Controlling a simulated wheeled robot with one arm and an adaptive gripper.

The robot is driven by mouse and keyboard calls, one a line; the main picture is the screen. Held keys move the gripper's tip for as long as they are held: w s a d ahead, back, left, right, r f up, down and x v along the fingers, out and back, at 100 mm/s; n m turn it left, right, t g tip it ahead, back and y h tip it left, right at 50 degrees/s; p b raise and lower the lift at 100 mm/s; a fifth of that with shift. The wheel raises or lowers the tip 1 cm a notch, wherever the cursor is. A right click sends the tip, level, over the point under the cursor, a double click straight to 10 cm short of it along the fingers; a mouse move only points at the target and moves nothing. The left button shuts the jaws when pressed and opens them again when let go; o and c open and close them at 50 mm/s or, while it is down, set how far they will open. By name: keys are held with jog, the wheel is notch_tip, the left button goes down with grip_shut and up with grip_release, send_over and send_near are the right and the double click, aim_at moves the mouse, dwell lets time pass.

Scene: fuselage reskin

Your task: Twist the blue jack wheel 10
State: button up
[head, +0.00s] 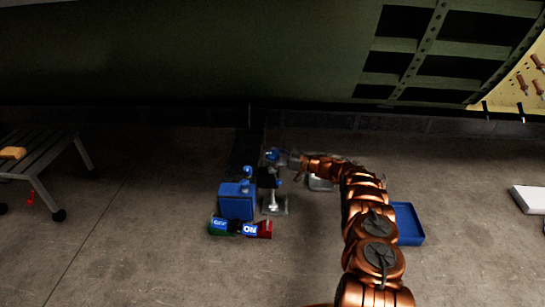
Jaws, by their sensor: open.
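A blue wheel-like part (271,155), which looks like the jack wheel, sits at the top of a small jack stand with a pale post and a grey base plate (274,206). My gripper (281,158) comes in from the right at the height of the blue part, very close to it. It is open. It is too small and dark to tell whether the fingers are around the wheel or only beside it. The gripper and dark parts hide some of the wheel, and no number can be read on it.
A blue box (237,202) with a blue top part stands left of the jack. A green and red ON/OFF panel (240,228) lies before it. A blue tray (410,224) is right of my arm. A grey cart (40,158) stands left. The green fuselage (190,55) hangs behind.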

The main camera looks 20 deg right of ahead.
jog(key=v, duration=1.2)
